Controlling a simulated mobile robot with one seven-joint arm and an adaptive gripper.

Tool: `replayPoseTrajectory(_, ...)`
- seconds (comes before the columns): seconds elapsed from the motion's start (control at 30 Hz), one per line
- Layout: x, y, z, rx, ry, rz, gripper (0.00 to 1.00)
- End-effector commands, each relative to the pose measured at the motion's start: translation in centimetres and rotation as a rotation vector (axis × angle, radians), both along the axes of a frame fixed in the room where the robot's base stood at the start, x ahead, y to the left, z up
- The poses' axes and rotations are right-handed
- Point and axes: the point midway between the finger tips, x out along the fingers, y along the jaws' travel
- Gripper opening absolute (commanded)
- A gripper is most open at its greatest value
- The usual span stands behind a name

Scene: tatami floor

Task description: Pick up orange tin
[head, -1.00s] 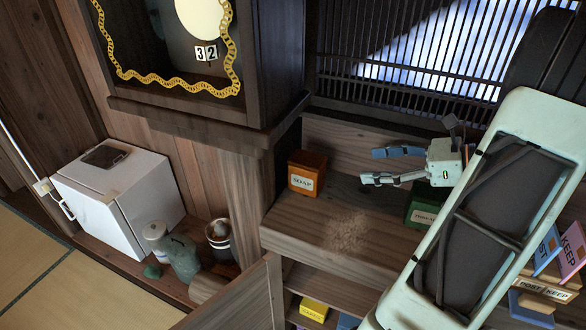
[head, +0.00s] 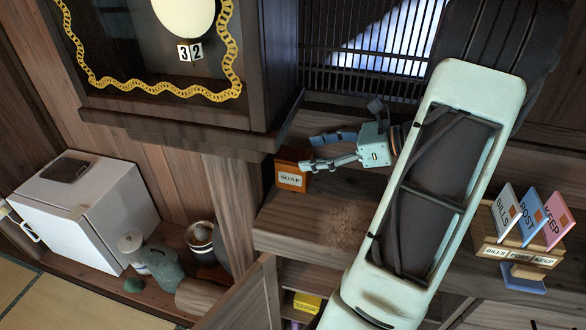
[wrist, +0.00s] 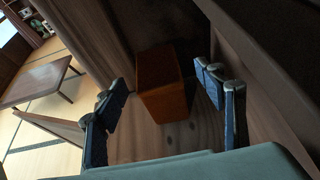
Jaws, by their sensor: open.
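The orange tin (head: 291,177), labelled SOAP, stands upright on the wooden shelf near its left end, beside the dark cabinet. My gripper (head: 309,150) is open and empty, just to the right of the tin and pointing left towards it. In the head view one finger overlaps the tin's upper right edge; contact cannot be told. In the wrist view the tin (wrist: 163,84) lies ahead between the two blue-padded fingers (wrist: 165,100), with wood showing between it and them.
The dark cabinet (head: 190,115) and its post rise close to the tin's left. Slatted lattice (head: 350,75) stands behind the shelf. A letter rack (head: 515,255) is at the right. The shelf's front (head: 320,215) is clear apart from a pale grainy patch. A white box (head: 85,210) stands lower left.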

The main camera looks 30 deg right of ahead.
Motion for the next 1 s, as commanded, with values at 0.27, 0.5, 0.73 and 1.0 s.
replayPoseTrajectory(0.27, 2.1, 2.4, -0.7, 0.002, 0.000, 0.001, 0.64)
replayPoseTrajectory(0.5, 3.8, 3.7, -1.7, 0.000, 0.000, 0.000, 0.64)
replayPoseTrajectory(0.73, 3.8, 3.6, -1.7, 0.000, 0.000, -0.001, 0.62)
replayPoseTrajectory(1.0, 3.8, 3.6, -1.7, 0.000, 0.000, -0.001, 0.32)
